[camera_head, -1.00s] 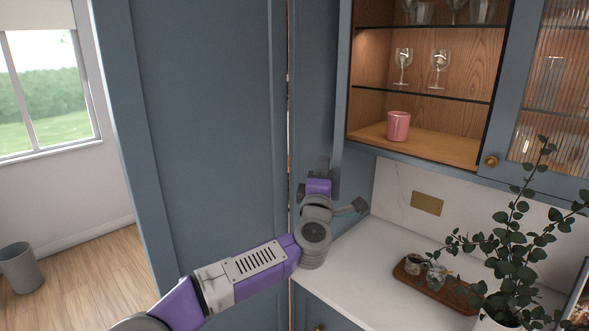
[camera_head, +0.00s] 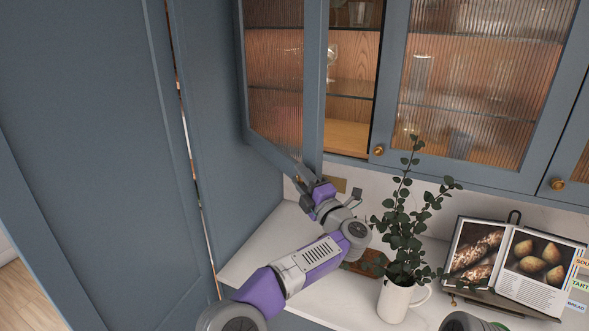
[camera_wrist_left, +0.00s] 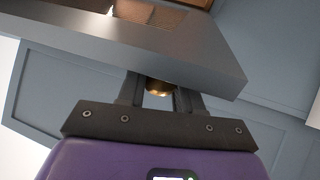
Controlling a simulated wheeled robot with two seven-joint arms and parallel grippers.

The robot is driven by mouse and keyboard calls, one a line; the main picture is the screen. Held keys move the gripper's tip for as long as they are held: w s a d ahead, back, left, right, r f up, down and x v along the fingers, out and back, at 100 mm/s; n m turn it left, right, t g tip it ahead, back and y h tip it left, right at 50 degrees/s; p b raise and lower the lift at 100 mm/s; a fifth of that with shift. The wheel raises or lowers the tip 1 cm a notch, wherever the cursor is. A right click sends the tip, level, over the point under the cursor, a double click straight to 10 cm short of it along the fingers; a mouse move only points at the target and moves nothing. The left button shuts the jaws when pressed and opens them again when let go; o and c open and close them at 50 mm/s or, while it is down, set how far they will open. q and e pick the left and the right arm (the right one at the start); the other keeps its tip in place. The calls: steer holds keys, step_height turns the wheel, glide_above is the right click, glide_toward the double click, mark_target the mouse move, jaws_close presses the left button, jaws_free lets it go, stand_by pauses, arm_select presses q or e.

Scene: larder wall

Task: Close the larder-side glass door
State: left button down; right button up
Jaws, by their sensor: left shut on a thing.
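The larder-side glass door (camera_head: 315,85), a blue-grey frame with ribbed glass, stands partly open on the upper cabinet, beside the tall larder panel. A gap at its right shows the wooden cabinet interior (camera_head: 350,135). My left gripper (camera_head: 309,183) is at the door's lower free corner. In the left wrist view, the left gripper (camera_wrist_left: 160,97) is shut on the brass knob (camera_wrist_left: 159,86) of this door, whose frame (camera_wrist_left: 190,50) crosses above the fingers. The knob is hidden in the head view. My right gripper is not in view.
The neighbouring glass door (camera_head: 390,90) is shut, with a brass knob (camera_head: 377,150). Below, a white jug (camera_head: 397,303) with leafy stems stands on the pale counter (camera_head: 262,255), near my left arm. An open book (camera_head: 510,262) stands to the right.

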arm_select(q)
steer(key=shift+w+d+r+n+g+y+p, duration=0.1)
steer(key=shift+w+d+n+g+y+p, duration=0.1)
steer(key=shift+w+d+y+p, duration=0.25)
steer(key=shift+w+d+r+n+g+y+p, duration=0.1)
steer(key=shift+w+d+n+g+y+p, duration=0.1)
steer(key=shift+w+d+p, duration=0.3)
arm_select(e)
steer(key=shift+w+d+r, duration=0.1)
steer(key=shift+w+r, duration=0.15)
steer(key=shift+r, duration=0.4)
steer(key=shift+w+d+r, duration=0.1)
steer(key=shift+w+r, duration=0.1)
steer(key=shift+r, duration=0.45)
arm_select(q)
steer(key=shift+s+d, duration=0.15)
steer(key=c, duration=0.8)
jaws_free()
steer(key=shift+f, duration=0.1)
steer(key=b+v, duration=0.3)
steer(key=v, duration=0.4)
steer(key=shift+s+d, duration=0.1)
steer(key=shift+s, duration=0.1)
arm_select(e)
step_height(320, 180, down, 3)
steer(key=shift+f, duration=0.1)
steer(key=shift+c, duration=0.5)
